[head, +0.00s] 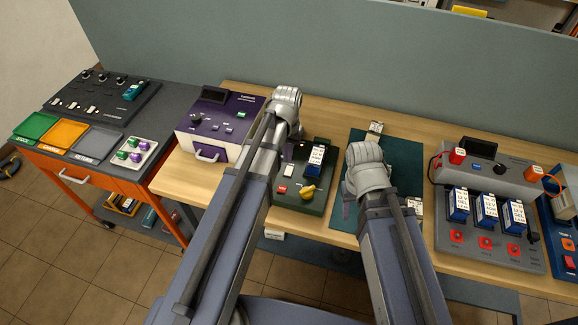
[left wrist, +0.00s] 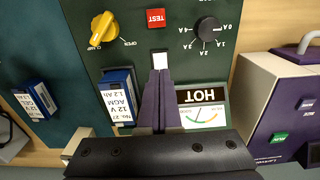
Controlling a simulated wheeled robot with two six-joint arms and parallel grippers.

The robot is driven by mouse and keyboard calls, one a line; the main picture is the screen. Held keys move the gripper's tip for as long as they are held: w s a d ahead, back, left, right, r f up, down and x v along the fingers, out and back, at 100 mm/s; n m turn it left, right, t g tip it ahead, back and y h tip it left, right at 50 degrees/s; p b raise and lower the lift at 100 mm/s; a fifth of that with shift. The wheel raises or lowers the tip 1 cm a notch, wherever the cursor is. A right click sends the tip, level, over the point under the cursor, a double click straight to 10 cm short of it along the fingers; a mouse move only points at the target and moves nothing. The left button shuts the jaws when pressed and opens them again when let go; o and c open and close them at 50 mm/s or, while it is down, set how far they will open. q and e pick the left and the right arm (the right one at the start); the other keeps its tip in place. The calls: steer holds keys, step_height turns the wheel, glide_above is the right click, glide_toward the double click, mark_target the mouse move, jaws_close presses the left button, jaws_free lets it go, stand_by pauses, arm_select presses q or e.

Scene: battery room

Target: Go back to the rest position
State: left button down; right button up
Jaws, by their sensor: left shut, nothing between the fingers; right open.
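My left gripper (head: 297,132) reaches over the dark green tester (head: 290,200), its fingers hidden in the head view. In the left wrist view its dark fingers (left wrist: 160,85) are shut and empty, with their tips at the white button (left wrist: 160,63) on the tester. I cannot tell whether they touch it. My right gripper (head: 366,168) is above the green mat (head: 400,155). A blue battery (head: 315,160) marked AGM stands in the tester, beside a gauge panel (left wrist: 203,108) marked HOT.
A purple and white device (head: 215,125) stands left of the tester. Batteries, one (head: 375,128) at the back and one (head: 414,207) at the front, are on the mat. A charger (head: 490,175) with several blue batteries stands at right. A cart (head: 85,165) with trays is at left.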

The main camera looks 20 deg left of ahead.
arm_select(q)
steer(key=shift+r, duration=0.5)
steer(key=shift+d, duration=0.1)
steer(key=s+d+m+y, duration=0.1)
steer(key=s+d+m, duration=0.2)
steer(key=s+d, duration=0.7)
steer(key=s, duration=0.4)
steer(key=shift+s+d+f, duration=0.15)
steer(key=shift+f, duration=0.25)
